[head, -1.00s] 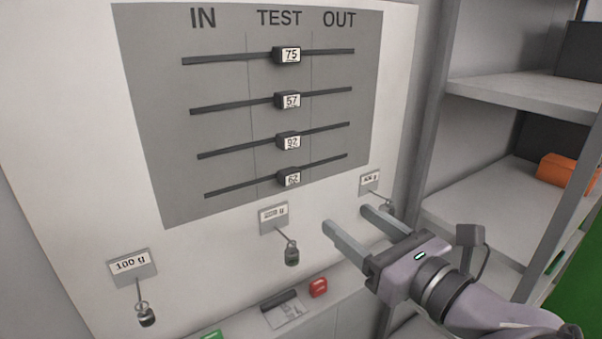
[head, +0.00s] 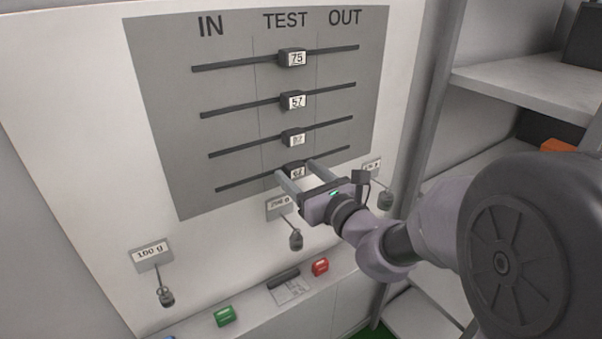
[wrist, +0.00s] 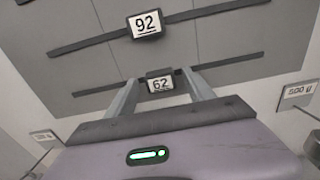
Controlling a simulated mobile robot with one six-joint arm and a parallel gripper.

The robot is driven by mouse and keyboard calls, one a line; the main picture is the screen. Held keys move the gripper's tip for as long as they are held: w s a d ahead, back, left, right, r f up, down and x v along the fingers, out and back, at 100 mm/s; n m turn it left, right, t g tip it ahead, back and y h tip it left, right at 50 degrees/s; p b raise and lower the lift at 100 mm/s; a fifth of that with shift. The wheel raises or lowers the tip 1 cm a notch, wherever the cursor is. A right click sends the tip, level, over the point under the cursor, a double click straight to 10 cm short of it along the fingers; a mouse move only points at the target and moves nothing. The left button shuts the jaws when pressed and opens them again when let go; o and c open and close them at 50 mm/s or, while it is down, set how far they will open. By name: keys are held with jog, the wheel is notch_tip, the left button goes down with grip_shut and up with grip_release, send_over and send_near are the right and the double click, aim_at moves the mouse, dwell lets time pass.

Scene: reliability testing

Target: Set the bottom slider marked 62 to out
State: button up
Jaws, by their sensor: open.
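The bottom slider marked 62 (head: 296,171) sits on its rail in the TEST column of the grey panel (head: 165,100). It also shows in the wrist view (wrist: 160,84), just beyond and between my fingertips. My gripper (head: 296,168) is open, with one finger to each side of the 62 slider in the picture. Whether the fingers touch it I cannot tell. The bottom rail (head: 240,184) runs from IN at left to OUT at right.
Sliders marked 92 (head: 293,138), 57 (head: 293,101) and 75 (head: 292,58) sit above, all under TEST. Weights hang below the panel, including one by the 100 g label (head: 152,254). A red button (head: 320,267) and a green button (head: 226,316) are on the ledge. Shelves stand at right.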

grip_shut()
jog(key=shift+d, duration=0.1)
jog(key=p, duration=0.2)
send_near(337, 148)
jog(key=x, duration=0.5)
jog(key=shift+w, duration=0.25)
